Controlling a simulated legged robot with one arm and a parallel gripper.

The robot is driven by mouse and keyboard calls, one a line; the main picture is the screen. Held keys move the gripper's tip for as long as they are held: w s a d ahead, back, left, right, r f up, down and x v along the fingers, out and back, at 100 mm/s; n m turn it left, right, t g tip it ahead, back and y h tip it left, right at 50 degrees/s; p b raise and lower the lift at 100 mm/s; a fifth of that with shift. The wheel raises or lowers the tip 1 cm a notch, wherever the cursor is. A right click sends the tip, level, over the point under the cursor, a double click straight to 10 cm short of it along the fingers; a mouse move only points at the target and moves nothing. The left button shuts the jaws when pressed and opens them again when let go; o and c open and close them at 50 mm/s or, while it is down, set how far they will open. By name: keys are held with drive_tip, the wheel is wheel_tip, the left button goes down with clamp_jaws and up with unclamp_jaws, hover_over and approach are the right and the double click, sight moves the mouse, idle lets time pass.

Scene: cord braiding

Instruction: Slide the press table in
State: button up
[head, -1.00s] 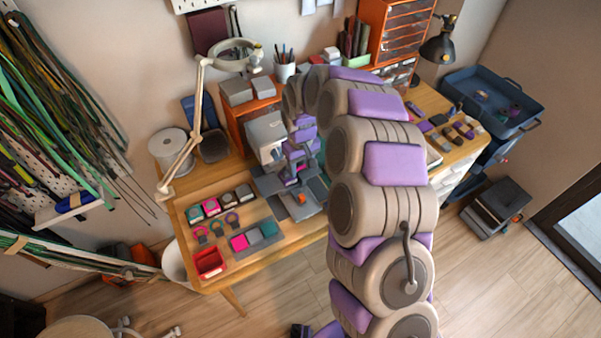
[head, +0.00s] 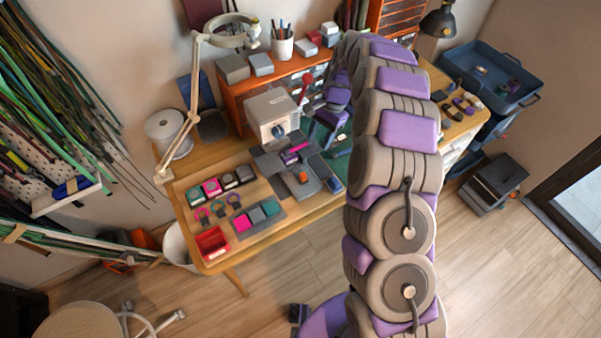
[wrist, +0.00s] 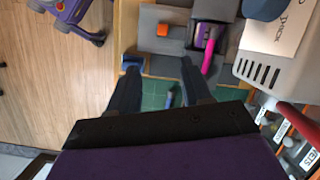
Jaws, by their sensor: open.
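The press (head: 270,115) is a pale grey box with a dark round part on its front; its slotted housing also shows in the wrist view (wrist: 278,55). The grey press table (head: 312,184) lies in front of it, with an orange knob (head: 303,177) on it. A purple holder with a bright pink strip (head: 293,154) sits between the knob and the press; it also shows in the wrist view (wrist: 207,40). My gripper (wrist: 158,78) is open and empty, pointing at the bench beside the press table, apart from it. Its fingertips are hard to make out in the head view.
A red-knobbed lever (head: 306,82) stands by the press, near my arm. A green mat (wrist: 158,95) lies below my fingers. Colour blocks (head: 255,217), a red bin (head: 212,243) and a lamp arm (head: 190,110) are on the left. A blue tray (head: 490,80) stands at the right.

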drive_tip(key=m, duration=0.3)
drive_tip(key=y+b, duration=0.1)
drive_tip(key=b, duration=0.3)
approach(304, 173)
drive_tip(key=x, duration=0.9)
drive_tip(key=shift+s+a+f, duration=0.1)
drive_tip(key=shift+s+f, duration=0.05)
drive_tip(key=shift+f, duration=0.1)
clamp_jaws()
